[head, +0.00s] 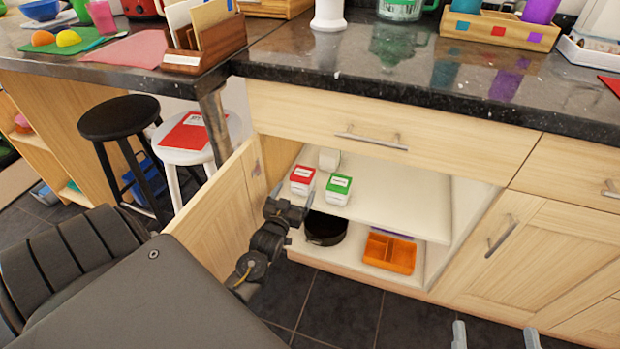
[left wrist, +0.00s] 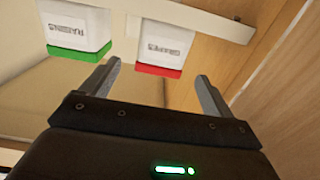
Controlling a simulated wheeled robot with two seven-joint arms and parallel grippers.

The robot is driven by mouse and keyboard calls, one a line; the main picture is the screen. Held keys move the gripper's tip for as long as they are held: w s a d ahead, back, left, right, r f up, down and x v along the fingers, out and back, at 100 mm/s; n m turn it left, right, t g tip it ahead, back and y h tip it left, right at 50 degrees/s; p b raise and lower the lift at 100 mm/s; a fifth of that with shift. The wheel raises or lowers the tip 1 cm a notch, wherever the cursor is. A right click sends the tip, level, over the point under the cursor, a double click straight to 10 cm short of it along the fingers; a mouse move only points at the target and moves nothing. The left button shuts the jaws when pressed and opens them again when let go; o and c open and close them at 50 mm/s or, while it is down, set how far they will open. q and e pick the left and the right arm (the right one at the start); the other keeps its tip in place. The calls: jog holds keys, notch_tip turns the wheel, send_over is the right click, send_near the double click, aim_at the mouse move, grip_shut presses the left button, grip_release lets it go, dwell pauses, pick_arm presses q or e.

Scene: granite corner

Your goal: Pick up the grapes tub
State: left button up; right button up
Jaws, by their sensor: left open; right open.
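The grapes tub (head: 302,180) is a small box with a red lid, standing on the upper shelf of the open cabinet. In the left wrist view the grapes tub (left wrist: 165,42) appears upside down with its label readable. My left gripper (head: 289,209) is in front of the shelf, just short of the tub. In the wrist view its open fingers (left wrist: 158,72) spread to either side of the red lid, with nothing held. My right gripper (head: 495,336) is open and empty at the bottom edge of the head view.
A green-lidded raisins tub (head: 338,189) stands right of the grapes tub. A white object (head: 329,158) is behind them. The open cabinet door (head: 215,205) is close left of my left arm. A dark pan (head: 325,228) and orange tray (head: 389,253) sit on the lower shelf.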

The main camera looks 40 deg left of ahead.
aim_at(300, 184)
pick_arm(q)
jog(key=x, duration=0.4)
jog(key=shift+w+b, duration=0.1)
jog(key=shift+b, duration=0.3)
jog(key=shift+x, duration=0.75)
jog(key=b+x, duration=0.1)
jog(key=x, duration=0.2)
jog(key=shift+w+a+r+b, duration=0.1)
jog(key=shift+w+a+b, duration=0.05)
jog(key=shift+w+b, duration=0.2)
jog(key=shift+w+a, duration=0.1)
jog(key=shift+w, duration=0.2)
jog(key=shift+r, duration=0.1)
jog(key=c, duration=1.1)
pick_arm(e)
jog(key=r+t, duration=0.1)
jog(key=d+r+t+y, duration=0.1)
jog(key=r+t, duration=0.1)
jog(key=d+r+t, duration=0.1)
jog(key=t, duration=0.1)
jog(key=shift+s+d+r+m, duration=0.2)
jog(key=shift+s+r+m, duration=0.1)
jog(key=shift+s+r, duration=0.1)
pick_arm(q)
jog(key=shift+r, duration=0.1)
pick_arm(e)
jog(key=shift+y, duration=0.4)
